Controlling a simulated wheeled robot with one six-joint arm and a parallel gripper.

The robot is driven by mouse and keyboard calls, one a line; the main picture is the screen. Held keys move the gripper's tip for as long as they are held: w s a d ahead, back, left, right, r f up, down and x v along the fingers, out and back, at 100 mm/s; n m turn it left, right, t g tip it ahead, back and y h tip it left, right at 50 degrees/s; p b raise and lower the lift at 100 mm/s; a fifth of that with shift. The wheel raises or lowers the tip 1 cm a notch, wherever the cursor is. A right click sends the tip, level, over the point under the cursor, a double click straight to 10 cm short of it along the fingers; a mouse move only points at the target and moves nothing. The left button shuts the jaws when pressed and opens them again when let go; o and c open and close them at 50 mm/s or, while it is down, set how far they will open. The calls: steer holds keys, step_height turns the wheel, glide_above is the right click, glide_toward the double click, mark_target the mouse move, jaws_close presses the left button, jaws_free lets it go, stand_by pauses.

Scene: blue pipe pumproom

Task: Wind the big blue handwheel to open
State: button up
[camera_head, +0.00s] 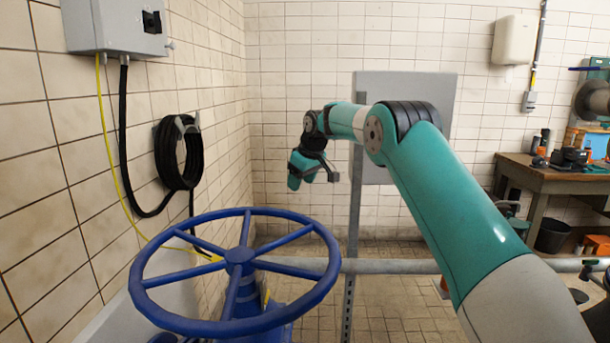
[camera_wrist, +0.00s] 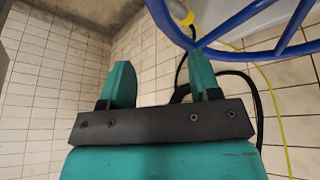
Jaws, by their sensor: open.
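The big blue handwheel (camera_head: 238,256) lies nearly flat at the lower left of the head view, with its hub, spokes and full rim in sight. My gripper (camera_head: 303,178) is beyond the wheel and above its far right rim, clear of it in that view. In the wrist view my gripper (camera_wrist: 160,60) has its two teal fingers apart with nothing between them. Part of the handwheel (camera_wrist: 240,22) crosses the top right of the wrist view, near the right finger. I cannot tell the exact gap there.
A grey pipe (camera_head: 390,266) runs right from behind the wheel, past an upright metal post (camera_head: 354,215). A coiled black hose (camera_head: 178,155) hangs on the left wall below a grey box (camera_head: 118,27). A workbench (camera_head: 550,178) stands at the far right. Tiled floor lies open behind the pipe.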

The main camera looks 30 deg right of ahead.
steer(key=shift+v, duration=2.1)
